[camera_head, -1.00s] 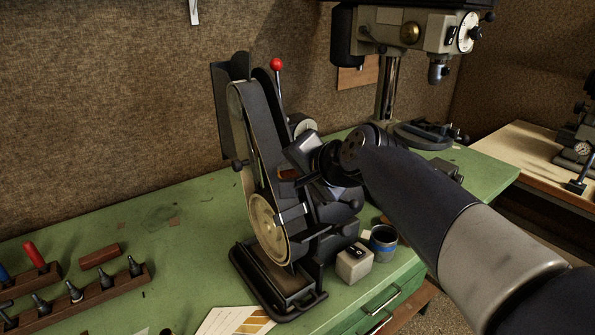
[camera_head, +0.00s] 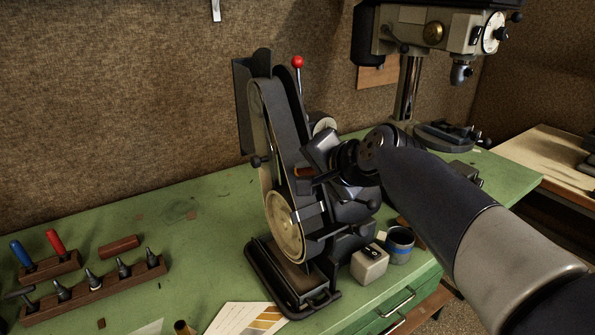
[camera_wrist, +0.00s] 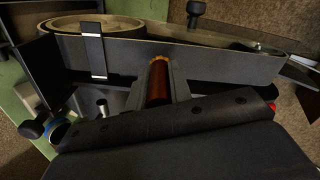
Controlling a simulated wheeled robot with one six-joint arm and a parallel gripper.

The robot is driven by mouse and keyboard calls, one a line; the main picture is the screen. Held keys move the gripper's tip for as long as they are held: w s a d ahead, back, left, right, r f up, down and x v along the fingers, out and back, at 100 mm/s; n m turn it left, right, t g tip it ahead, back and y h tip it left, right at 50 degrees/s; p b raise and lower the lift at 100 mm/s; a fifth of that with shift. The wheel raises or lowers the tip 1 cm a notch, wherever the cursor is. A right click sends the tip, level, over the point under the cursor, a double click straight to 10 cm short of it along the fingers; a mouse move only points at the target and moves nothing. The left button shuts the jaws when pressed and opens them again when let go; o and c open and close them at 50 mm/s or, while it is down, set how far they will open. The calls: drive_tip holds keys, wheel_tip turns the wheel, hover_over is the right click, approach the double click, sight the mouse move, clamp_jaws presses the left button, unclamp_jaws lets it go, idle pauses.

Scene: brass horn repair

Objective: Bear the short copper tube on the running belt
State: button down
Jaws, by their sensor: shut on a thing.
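The short copper tube (camera_wrist: 158,84) is reddish brown and sits between the jaws of my gripper (camera_wrist: 157,76), which is shut on it. In the wrist view its far end meets the face of the dark grey belt (camera_wrist: 215,59), with a speckled orange rim there. I cannot tell how hard it presses. In the head view the belt grinder (camera_head: 283,226) stands upright on the green bench, and my gripper (camera_head: 315,179) is at the right side of its belt (camera_head: 286,125). A little of the copper tube (camera_head: 303,171) shows there; the rest is hidden.
A pale block (camera_head: 369,265) and a dark pot with a blue band (camera_head: 399,244) stand right of the grinder. A drill press (camera_head: 409,90) is behind. A wooden rack (camera_head: 95,288) of tools is at left. A card with tan stripes (camera_head: 250,318) lies in front.

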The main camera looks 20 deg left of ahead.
drive_tip(key=shift+w+a+f, duration=0.4)
drive_tip(key=shift+w+a, duration=0.05)
idle(2.5)
drive_tip(key=shift+r, duration=0.1)
drive_tip(key=v, duration=0.7)
